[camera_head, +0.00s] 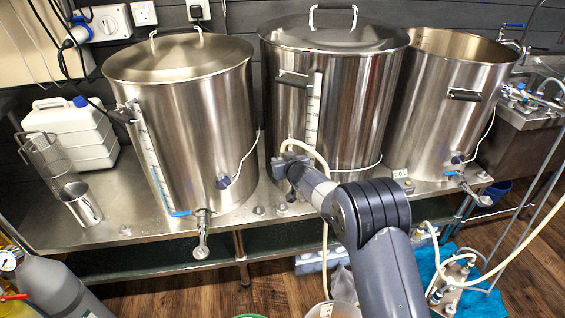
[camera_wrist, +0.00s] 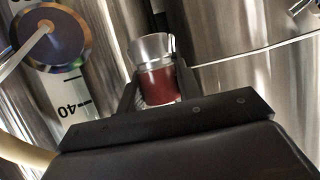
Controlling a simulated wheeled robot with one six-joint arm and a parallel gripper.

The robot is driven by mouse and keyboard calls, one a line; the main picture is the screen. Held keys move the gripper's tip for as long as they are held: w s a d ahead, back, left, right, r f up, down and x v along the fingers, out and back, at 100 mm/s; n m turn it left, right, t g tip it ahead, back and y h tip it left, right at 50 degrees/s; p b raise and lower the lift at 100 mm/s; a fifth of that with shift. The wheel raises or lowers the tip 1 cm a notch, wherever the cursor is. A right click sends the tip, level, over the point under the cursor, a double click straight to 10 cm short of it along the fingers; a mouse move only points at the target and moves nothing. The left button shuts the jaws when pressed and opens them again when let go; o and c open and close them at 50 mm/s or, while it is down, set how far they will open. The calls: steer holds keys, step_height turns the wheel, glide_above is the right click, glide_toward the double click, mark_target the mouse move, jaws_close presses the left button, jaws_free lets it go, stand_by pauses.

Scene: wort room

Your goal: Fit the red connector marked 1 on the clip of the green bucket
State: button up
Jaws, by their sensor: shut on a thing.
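My gripper (camera_wrist: 157,78) is shut on a red connector (camera_wrist: 158,87) with a bright metal collar in the wrist view. One dark finger lies on each side of it. No mark 1 can be read on it. In the head view my gripper (camera_head: 287,163) is in front of the middle steel kettle, and the connector cannot be made out there. A green rim (camera_head: 250,316), perhaps the green bucket, just shows at the bottom edge of the head view. Its clip is not in view.
Three steel kettles, left (camera_head: 185,110), middle (camera_head: 345,110) and right (camera_head: 448,110), stand on a steel bench (camera_head: 110,238). A pale bucket (camera_head: 335,309) stands on the floor below my arm. A gas cylinder (camera_head: 50,288) is at the lower left. Hoses hang at the right.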

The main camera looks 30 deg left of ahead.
mark_target(283, 151)
steer(key=shift+r+p, duration=2.3)
steer(key=shift+p, duration=0.3)
steer(key=shift+f, duration=0.1)
